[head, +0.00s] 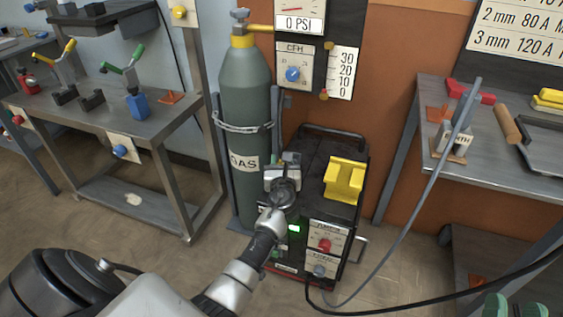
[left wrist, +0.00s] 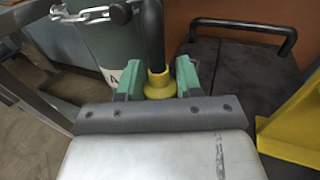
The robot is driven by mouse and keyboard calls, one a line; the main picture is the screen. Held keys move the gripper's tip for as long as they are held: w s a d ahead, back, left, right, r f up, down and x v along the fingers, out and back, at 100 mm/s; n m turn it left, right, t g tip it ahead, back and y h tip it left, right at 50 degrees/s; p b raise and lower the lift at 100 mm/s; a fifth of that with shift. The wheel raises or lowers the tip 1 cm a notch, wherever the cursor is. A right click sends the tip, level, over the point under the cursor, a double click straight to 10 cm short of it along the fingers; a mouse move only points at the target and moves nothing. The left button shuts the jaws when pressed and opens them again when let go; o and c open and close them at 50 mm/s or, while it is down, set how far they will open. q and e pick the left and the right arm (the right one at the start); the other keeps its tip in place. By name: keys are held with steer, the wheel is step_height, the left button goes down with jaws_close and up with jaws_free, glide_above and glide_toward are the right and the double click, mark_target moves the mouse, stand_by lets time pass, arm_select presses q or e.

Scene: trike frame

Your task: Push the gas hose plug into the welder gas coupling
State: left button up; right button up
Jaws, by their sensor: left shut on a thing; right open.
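The welder (head: 347,226) is a black box with a handle, standing on the floor in front of the gas cylinder. My left gripper (head: 289,160) is over the back left of its top in the head view. In the left wrist view, its green fingers (left wrist: 159,82) are shut on the gas hose plug (left wrist: 158,87), a yellow collar with a black hose rising from it. In the head view my gripper mostly hides the plug. I cannot make out the gas coupling or whether the plug touches it. My right gripper (head: 515,306) is open at the bottom right edge, partly cut off.
A yellow holder (head: 345,180) sits on the welder top, right of my left gripper. The chained grey-green gas cylinder (head: 246,100) stands close behind. A grey cable (head: 408,222) and a black cable (head: 430,303) run right from the welder. Benches stand left (head: 85,125) and right (head: 490,165).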

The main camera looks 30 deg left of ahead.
arm_select(q)
steer(key=shift+f, duration=0.25)
arm_select(e)
steer(key=shift+s+r+t, duration=0.25)
steer(key=shift+r+t, duration=0.15)
steer(key=shift+t, duration=0.1)
arm_select(q)
steer(key=shift+f+b, duration=0.35)
steer(key=shift+b, duration=0.1)
steer(key=o, duration=1)
steer(key=shift+o, duration=0.2)
arm_select(e)
steer(key=shift+s+r+t+y, duration=0.2)
steer(key=shift+s+r+t, duration=0.05)
steer(key=shift+r+t, duration=0.25)
steer(key=shift+s+r+t+y, duration=0.2)
steer(key=shift+r+t, duration=0.25)
steer(key=shift+t, duration=0.05)
arm_select(q)
steer(key=p+v, duration=0.2)
steer(key=v, duration=0.9)
steer(key=shift+p, duration=0.35)
arm_select(e)
step_height(320, 180, down, 8)
steer(key=w+g+h, duration=0.2)
steer(key=g, duration=0.5)
steer(key=shift+d+r+h, duration=0.15)
steer(key=shift+d+h, duration=0.15)
steer(key=shift+d, duration=0.15)
